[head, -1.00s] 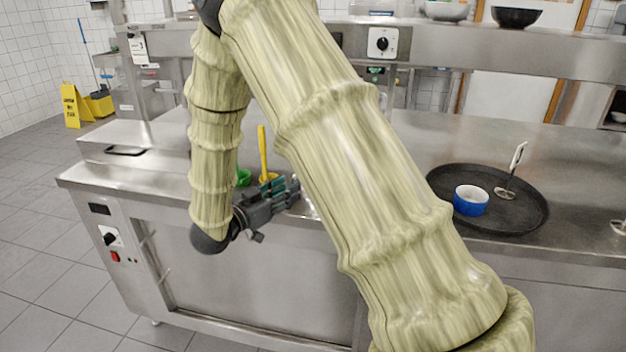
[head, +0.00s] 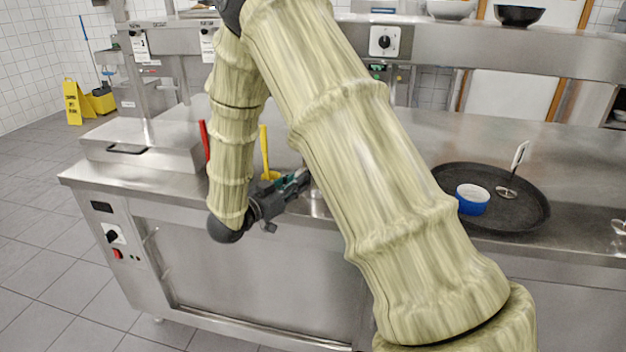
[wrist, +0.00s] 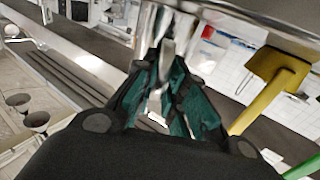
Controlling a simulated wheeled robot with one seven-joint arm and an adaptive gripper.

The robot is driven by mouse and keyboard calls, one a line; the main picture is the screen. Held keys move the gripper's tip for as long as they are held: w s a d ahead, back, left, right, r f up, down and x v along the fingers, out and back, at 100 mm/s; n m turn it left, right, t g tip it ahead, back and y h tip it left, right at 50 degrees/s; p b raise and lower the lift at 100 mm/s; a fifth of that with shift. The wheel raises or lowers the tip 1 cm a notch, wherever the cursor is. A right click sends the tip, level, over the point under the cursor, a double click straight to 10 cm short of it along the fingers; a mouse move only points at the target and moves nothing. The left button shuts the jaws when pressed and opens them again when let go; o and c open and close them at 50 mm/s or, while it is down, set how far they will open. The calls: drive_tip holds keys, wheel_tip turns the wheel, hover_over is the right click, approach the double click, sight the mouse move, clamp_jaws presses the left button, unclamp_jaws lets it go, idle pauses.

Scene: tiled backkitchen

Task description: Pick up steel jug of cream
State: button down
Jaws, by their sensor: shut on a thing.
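My gripper (head: 296,184) is at the counter's front edge, left of the big arm link in the head view. In the wrist view its teal-padded fingers (wrist: 166,75) are closed on a narrow, shiny steel part of the steel jug (wrist: 166,38). The jug's curved, reflective body fills the top of the wrist view and is cut off there. In the head view a bit of shiny steel (head: 318,203) shows beyond the fingertips; my arm hides most of it. The cream is not visible.
A dark round tray (head: 530,215) with a blue-and-white ramekin (head: 472,200) and a handled tool (head: 514,170) is at right. The counter's middle back is clear.

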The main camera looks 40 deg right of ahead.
drive_tip(key=shift+r, duration=0.25)
drive_tip(key=shift+r, duration=1.1)
drive_tip(key=s+r+b, duration=0.2)
drive_tip(key=s, duration=1.3)
drive_tip(key=shift+s+r, duration=0.15)
drive_tip(key=shift+s, duration=0.25)
